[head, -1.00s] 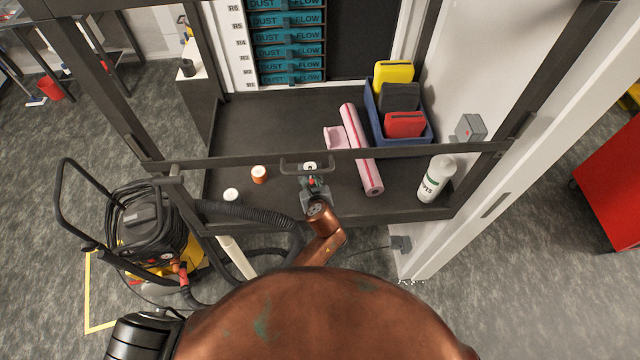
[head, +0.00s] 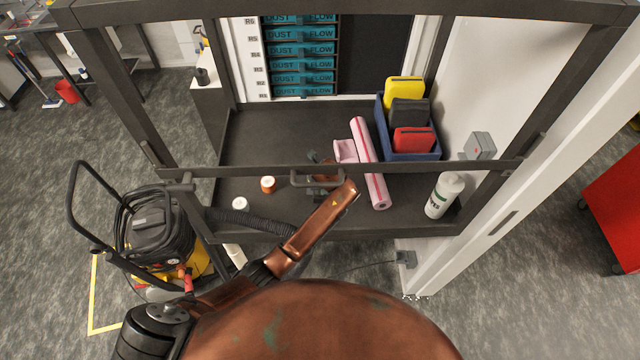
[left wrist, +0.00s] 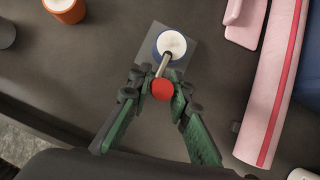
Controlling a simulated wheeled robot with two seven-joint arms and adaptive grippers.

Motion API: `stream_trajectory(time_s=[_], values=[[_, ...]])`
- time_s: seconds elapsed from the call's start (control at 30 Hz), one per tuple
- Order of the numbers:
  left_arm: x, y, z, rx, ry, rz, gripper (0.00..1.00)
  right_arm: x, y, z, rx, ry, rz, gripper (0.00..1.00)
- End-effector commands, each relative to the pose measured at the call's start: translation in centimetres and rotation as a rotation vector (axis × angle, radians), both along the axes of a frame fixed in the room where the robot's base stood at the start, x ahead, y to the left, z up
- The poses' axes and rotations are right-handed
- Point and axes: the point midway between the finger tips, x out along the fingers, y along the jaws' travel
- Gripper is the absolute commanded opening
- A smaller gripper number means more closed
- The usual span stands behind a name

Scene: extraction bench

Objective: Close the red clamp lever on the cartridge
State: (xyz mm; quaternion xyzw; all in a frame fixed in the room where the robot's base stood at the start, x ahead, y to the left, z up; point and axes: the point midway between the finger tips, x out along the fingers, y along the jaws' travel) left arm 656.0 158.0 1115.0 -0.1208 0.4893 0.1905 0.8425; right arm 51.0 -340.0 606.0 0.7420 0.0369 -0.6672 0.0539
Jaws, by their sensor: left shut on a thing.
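The red knob (left wrist: 162,90) of the clamp lever shows in the left wrist view at the end of a short metal rod (left wrist: 164,66). The rod meets the cartridge (left wrist: 171,43), which has a round white top with a dark blue rim. The cartridge stands on a grey square plate (left wrist: 196,50). My left gripper (left wrist: 160,91), with green finger pads, is shut on the red knob, one finger on each side. My right gripper is not in view.
A pink roll (head: 369,160) and a blue bin (head: 412,154) lie right of the clamp. A white bottle (head: 444,194) stands farther right. An orange-sided jar (head: 268,184) and a white-capped jar (head: 240,203) stand left.

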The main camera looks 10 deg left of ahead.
Motion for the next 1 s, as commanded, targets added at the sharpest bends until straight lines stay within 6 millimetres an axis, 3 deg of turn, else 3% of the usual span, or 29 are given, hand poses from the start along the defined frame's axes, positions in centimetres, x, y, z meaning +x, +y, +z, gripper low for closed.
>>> stream_trajectory(time_s=[0.3, 0.33, 0.57, 1.0], values=[[0.10, 0.16, 0.10, 0.000, -0.002, 0.002, 0.00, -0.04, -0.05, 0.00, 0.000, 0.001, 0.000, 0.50], [0.10, 0.16, 0.10, 0.000, -0.002, 0.002, 0.20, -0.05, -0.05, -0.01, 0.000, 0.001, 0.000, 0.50], [0.05, 0.10, 0.07, 0.000, -0.001, 0.002, 0.36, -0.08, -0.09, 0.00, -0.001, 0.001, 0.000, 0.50], [-0.53, -0.05, -0.18, 0.011, -0.045, 0.001, 0.36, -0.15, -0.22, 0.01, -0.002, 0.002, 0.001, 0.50]])
